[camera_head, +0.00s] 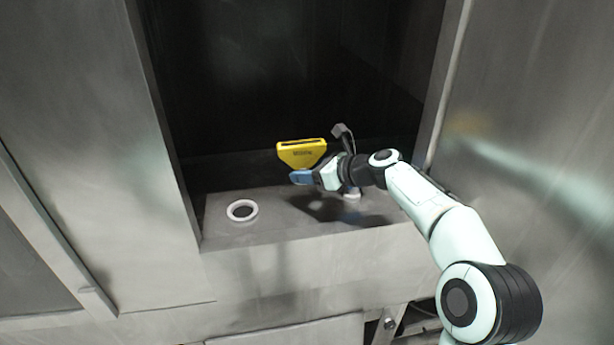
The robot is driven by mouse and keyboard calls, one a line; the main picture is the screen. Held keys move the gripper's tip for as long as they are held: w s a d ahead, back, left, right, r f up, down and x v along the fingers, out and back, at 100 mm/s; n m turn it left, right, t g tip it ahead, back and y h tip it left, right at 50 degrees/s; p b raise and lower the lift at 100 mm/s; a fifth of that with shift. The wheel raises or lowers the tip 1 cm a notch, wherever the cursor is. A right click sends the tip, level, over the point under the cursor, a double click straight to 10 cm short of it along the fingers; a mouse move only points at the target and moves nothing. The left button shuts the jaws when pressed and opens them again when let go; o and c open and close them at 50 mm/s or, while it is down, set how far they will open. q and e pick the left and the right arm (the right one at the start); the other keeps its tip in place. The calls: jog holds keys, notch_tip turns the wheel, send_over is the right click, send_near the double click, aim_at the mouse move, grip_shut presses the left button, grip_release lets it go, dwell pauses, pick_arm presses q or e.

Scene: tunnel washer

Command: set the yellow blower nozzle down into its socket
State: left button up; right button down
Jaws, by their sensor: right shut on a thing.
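The yellow blower nozzle (302,152) is held up above the metal ledge, its wide slotted end on top. My right gripper (302,177) is shut on the nozzle's lower part, with its blue fingertips around it. The nozzle's lower end is hidden by the fingers. A white ring socket (242,211) lies on the ledge to the left of the gripper, and it is empty. A second white ring (352,193) shows partly behind my right wrist; I cannot tell which ring belongs to the nozzle. My left gripper is not in view.
The metal ledge (285,228) spans the opening's front, with bare room between the rings. A dark cavity (270,75) lies behind it. Steel walls stand at the left (85,120) and right (540,110) of the opening.

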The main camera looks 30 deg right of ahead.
aim_at(301, 155)
jog(key=shift+r, duration=1.2)
dwell(0.3)
